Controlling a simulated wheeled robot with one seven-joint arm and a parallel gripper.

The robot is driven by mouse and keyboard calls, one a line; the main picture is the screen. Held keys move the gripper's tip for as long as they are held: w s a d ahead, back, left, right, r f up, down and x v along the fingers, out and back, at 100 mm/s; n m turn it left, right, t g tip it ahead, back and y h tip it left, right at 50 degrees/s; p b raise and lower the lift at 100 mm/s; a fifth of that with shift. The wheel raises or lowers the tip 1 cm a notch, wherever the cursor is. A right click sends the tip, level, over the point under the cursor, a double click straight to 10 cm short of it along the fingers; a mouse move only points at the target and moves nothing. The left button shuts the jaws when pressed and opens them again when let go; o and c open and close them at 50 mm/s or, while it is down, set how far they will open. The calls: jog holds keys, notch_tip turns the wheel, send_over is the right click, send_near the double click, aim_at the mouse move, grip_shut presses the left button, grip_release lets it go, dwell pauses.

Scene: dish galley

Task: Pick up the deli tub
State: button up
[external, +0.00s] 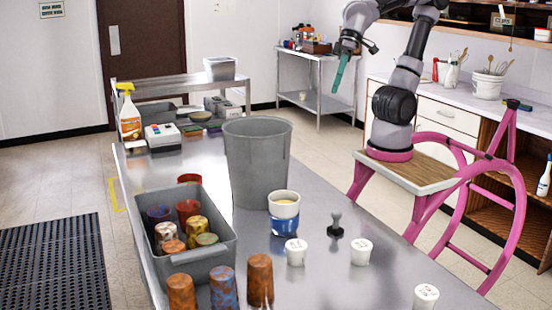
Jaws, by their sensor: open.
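I cannot tell which of these is the deli tub. My gripper (353,52) is open, raised high beyond the table at the top of the external view, well apart from them. A teal piece hangs at its end; I see nothing held.
A tall grey bin (257,165) stands mid-table. A grey tub (205,262) of patterned cups is at left, with several loose cups in front. A black stamp-like object (336,225) stands among the white tubs. A spray bottle (129,115) is at the far end.

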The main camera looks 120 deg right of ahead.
jog(key=w+a+f+m+g, duration=0.2)
jog(key=w+a+f+m, duration=0.1)
jog(key=w+a+f, duration=0.4)
jog(key=m+g+h, duration=0.3)
jog(key=m, duration=0.5)
send_over(363, 245)
jog(key=f, duration=2.6)
jog(key=shift+w+d, duration=0.15)
jog(key=shift+d, duration=0.15)
jog(key=shift+a+f, duration=0.2)
jog(key=shift+f, duration=1.3)
jog(key=shift+a+f, duration=0.15)
jog(key=shift+f, duration=1.35)
jog(key=shift+r, duration=0.1)
jog(key=c, duration=1.4)
